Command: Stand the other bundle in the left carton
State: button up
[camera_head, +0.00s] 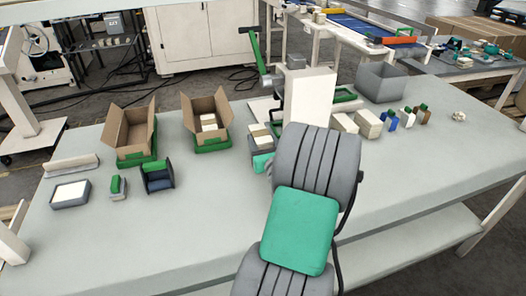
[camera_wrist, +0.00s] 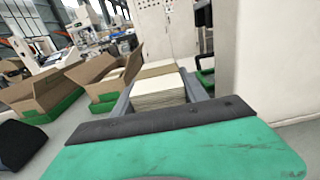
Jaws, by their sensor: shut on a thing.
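My gripper (camera_head: 261,148) is shut on a bundle (camera_wrist: 160,92), a cream stack of sheets with a tan band across its top. The grey fingers stand on either side of it in the wrist view. In the head view the bundle shows right of the cartons, partly hidden by my gripper. The left carton (camera_head: 122,136) is brown, open-flapped and on a green base; no bundle shows in its visible inside. The right carton (camera_head: 220,118) is alike and has cream bundles (camera_head: 208,121) inside. Both cartons are left of my gripper in the wrist view.
A tray with a white top (camera_head: 70,193), a small green-and-grey item (camera_head: 118,187) and a dark blue holder (camera_head: 158,178) stand in front of the left carton. A tall white block (camera_head: 309,100) stands close right of my gripper. The table's front left is clear.

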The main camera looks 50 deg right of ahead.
jog(key=shift+w+d+f, duration=0.15)
jog(key=shift+d+f, duration=0.15)
jog(key=shift+f, duration=0.05)
jog(key=shift+w+d+f+b, duration=0.1)
jog(key=shift+f+b, duration=0.45)
jog(key=shift+f, duration=1.05)
jog(key=shift+f, duration=0.1)
jog(key=shift+f, duration=0.15)
jog(key=o, duration=1.5)
